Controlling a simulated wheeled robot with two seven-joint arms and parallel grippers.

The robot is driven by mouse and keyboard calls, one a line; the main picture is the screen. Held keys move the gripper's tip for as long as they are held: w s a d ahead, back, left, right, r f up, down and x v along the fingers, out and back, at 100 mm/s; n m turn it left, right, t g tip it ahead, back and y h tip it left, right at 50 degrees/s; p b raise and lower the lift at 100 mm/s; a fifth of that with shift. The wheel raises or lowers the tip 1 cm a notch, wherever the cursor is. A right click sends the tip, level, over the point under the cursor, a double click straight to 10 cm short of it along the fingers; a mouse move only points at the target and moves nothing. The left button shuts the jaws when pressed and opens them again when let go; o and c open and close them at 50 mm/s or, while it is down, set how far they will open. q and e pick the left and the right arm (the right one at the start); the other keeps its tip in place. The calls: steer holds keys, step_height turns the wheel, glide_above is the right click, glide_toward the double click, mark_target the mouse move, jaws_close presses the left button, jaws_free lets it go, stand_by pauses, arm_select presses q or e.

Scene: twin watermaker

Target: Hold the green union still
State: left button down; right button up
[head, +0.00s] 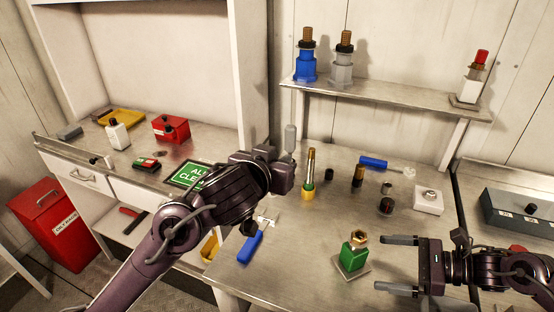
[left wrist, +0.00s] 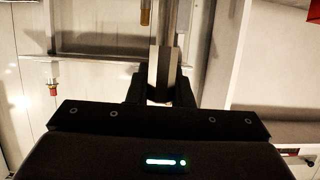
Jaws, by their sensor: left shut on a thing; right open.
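The green union (head: 353,256) is a green block with a brass hex nut on top. It stands upright on a small grey plate on the bench, in the front middle of the head view. My right gripper (head: 400,264) is open and empty just to its right, its two fingers apart and pointing toward it without touching. My left gripper (head: 290,142) is raised above the bench, behind and left of the union. In the left wrist view it is shut on a grey hexagonal piece (left wrist: 163,70) with a narrower shaft; the fingers partly hide this piece.
Blue-handled tools (head: 250,246) and several small dark parts lie around. A white box (head: 428,201) and grey control box (head: 520,215) are at right. The shelf (head: 390,97) holds blue and grey fittings.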

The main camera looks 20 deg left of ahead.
mark_target(363, 260)
steer(key=x, duration=0.2)
steer(key=shift+s+a+p, duration=0.1)
steer(key=shift+a+p, duration=0.25)
steer(key=shift+a, duration=0.1)
steer(key=b+x, duration=0.3)
steer(key=shift+f, duration=0.35)
steer(key=shift+a+b, duration=0.45)
steer(key=shift+a, duration=0.1)
steer(key=shift+r, duration=0.1)
steer(key=c, duration=1.7)
steer(key=shift+c, duration=0.2)
steer(key=o, duration=1.2)
steer(key=shift+c, duration=0.2)
